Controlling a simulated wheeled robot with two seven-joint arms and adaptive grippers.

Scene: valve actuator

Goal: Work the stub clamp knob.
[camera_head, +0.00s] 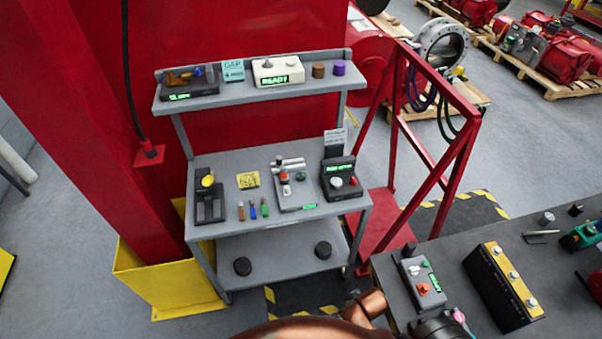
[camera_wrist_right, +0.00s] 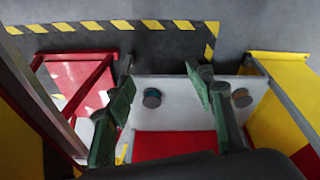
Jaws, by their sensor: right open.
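No label in the head view names the stub clamp knob, so I cannot tell which knob it is. On the workbench (camera_head: 262,159) a grey plate device (camera_head: 294,196) carries silver cylinders, a small orange-and-red knob (camera_head: 284,176) and a green button. Left of it a black fixture (camera_head: 208,207) has a yellow round knob (camera_head: 208,181). Right of it a black box (camera_head: 340,180) has a lit display, a white knob and a red knob. My right gripper (camera_wrist_right: 160,82) is open and empty in the wrist view, its fingers apart above a pale shelf. My left gripper is not in view.
An upper shelf (camera_head: 235,96) holds a READY box (camera_head: 278,71) and small items. A red frame (camera_head: 440,110) stands right of the bench. A dark table (camera_head: 440,262) is at the lower right.

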